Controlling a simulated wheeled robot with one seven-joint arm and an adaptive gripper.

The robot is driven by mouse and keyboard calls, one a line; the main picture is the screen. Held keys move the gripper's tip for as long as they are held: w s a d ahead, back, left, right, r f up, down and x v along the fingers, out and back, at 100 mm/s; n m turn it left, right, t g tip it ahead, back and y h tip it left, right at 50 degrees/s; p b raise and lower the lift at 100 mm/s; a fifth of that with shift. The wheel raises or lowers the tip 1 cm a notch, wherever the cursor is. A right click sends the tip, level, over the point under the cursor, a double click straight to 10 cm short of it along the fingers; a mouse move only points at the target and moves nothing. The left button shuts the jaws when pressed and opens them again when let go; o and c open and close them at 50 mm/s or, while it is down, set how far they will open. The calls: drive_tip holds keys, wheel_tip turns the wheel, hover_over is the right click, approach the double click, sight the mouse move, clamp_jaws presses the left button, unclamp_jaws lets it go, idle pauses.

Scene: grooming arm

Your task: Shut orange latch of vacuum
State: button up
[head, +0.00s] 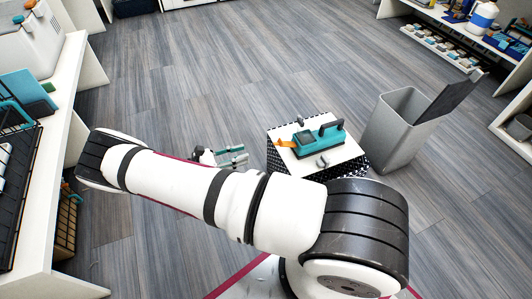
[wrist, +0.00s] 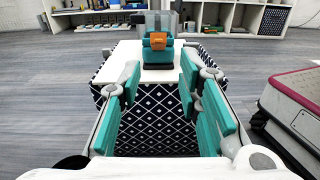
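The teal vacuum (head: 318,139) lies on a white-topped box, with a dark handle on its upper side. Its orange latch (head: 285,143) sticks out from the vacuum's left end, toward my gripper. In the wrist view the vacuum (wrist: 158,58) stands straight ahead, with the orange latch (wrist: 159,42) on its near face. My gripper (head: 233,156) is left of the box in the head view, partly hidden by my arm. In the wrist view my gripper (wrist: 160,88) is open and empty, its teal-padded fingers wide apart. The latch is beyond the fingertips, not touched.
The box (wrist: 150,125) has dark patterned sides and a white top. A grey hook-like piece (head: 322,162) lies on the top near the vacuum. A grey bin (head: 398,130) with a raised lid stands right of it. Shelves line both sides; the floor behind the box is clear.

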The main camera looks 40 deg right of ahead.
sight(275, 145)
drive_tip(key=b+x, duration=0.1)
drive_tip(key=x, duration=0.3)
drive_tip(key=b+x, duration=0.1)
drive_tip(key=x, duration=0.4)
drive_tip(key=b+x, duration=0.1)
drive_tip(key=x, duration=0.3)
drive_tip(key=shift+d+f+b, duration=0.3)
drive_tip(key=shift+b, duration=0.05)
clamp_jaws()
